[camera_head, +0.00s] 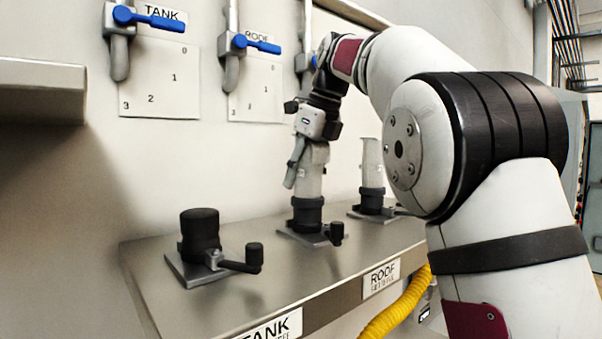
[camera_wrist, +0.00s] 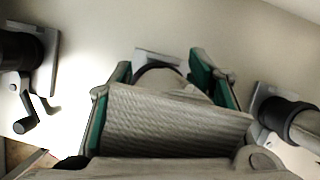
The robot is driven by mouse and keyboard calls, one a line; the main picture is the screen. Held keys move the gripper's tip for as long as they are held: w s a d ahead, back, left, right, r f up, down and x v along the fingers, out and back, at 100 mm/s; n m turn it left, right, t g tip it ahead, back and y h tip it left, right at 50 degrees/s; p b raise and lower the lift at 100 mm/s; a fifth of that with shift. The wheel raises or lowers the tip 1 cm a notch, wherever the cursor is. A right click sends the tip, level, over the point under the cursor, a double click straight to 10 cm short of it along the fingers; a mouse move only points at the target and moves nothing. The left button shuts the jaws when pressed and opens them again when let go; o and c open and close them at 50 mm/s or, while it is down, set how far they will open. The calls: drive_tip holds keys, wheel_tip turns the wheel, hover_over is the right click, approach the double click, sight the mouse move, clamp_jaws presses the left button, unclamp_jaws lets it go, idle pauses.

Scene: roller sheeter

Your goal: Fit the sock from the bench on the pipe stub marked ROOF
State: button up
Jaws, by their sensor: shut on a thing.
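My gripper (camera_head: 308,150) points down over the middle pipe stub and is shut on a light grey ribbed sock (camera_head: 309,180). In the wrist view the sock (camera_wrist: 170,122) lies between the green-padded fingers. The sock stands roughly upright, and its lower end meets the dark collar (camera_head: 307,213) of the middle stub. I cannot tell how far down it sits. The stub's base plate (camera_wrist: 157,58) shows behind the sock in the wrist view. The ROOF label (camera_head: 381,278) is on the bench's front edge, near the middle stub. A small crank handle (camera_head: 336,231) is beside the collar.
The metal bench (camera_head: 285,268) carries a black-capped stub (camera_head: 200,230) with a crank at left, near the TANK label (camera_head: 274,327). Another stub with a grey sleeve (camera_head: 372,165) stands at right. Blue-handled valves (camera_head: 257,44) are on the wall. A yellow hose (camera_head: 397,308) hangs below.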

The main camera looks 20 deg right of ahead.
drive_tip(key=shift+f, duration=0.15)
drive_tip(key=o, duration=1.4)
drive_tip(key=shift+v, duration=3.7)
drive_tip(key=shift+s, duration=0.1)
